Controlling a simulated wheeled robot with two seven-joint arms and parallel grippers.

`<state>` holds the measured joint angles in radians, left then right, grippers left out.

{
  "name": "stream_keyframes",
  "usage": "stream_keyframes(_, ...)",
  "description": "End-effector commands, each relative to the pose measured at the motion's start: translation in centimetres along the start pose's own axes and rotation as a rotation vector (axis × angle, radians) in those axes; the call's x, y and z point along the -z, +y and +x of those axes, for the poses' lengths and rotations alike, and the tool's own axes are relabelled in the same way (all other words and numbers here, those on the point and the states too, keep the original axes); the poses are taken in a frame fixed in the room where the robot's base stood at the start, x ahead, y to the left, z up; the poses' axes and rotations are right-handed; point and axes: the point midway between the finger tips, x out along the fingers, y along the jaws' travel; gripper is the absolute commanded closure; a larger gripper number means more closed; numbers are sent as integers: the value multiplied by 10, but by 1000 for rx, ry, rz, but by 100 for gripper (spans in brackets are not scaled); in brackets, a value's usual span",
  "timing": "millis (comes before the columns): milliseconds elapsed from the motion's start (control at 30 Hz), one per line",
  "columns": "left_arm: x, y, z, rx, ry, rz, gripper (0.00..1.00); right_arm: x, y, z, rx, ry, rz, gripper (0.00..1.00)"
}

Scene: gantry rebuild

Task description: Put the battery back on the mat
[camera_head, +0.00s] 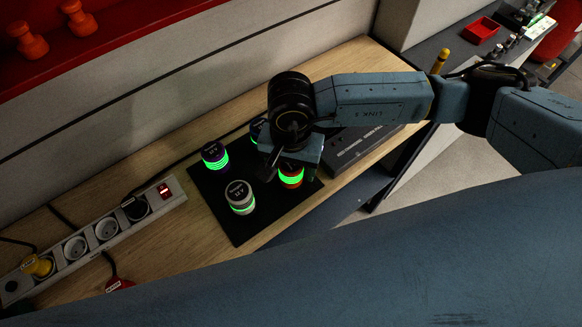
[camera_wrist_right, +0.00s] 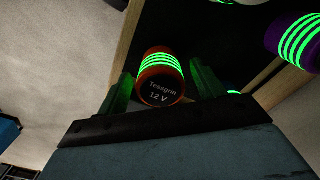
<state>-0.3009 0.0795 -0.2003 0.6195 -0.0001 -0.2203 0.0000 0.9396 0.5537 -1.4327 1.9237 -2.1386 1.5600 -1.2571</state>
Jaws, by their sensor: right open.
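An orange battery (camera_head: 291,177) with glowing green bands is at the right part of the black mat (camera_head: 247,228) and looks upright on it. In the right wrist view the orange battery (camera_wrist_right: 162,75) shows a "Tessgrin 12 V" label. My right gripper (camera_wrist_right: 161,85) is open, with one finger on each side of it; I cannot tell whether they touch it. A white battery (camera_head: 240,197) and a purple battery (camera_head: 215,155) also stand on the mat. Another battery (camera_head: 257,130) is mostly hidden behind my right wrist. My left gripper is out of view.
A white power strip (camera_head: 105,231) with plugs lies left of the mat. A dark grey box (camera_head: 352,150) stands close on the right. A red tray (camera_head: 481,30) is on the far dark surface. Bare wooden tabletop (camera_head: 160,255) lies in front of the strip.

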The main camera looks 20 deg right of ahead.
Motion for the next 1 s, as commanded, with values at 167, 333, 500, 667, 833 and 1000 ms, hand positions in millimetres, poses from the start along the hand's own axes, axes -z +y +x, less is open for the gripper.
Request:
stream_keyframes(167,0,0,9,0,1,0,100,1,0,-39,5,5,-2,32)
stream_keyframes(333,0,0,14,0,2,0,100,1,-1,-75,4,4,-1,32)
stream_keyframes(500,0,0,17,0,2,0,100,0,0,-97,2,2,0,32)
stream_keyframes(667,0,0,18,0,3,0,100,0,0,-105,0,1,-1,32)
stream_keyframes(833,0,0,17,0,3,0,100,0,0,-106,0,1,-1,32)
stream_keyframes(1000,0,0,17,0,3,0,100,0,0,-105,0,1,0,32)
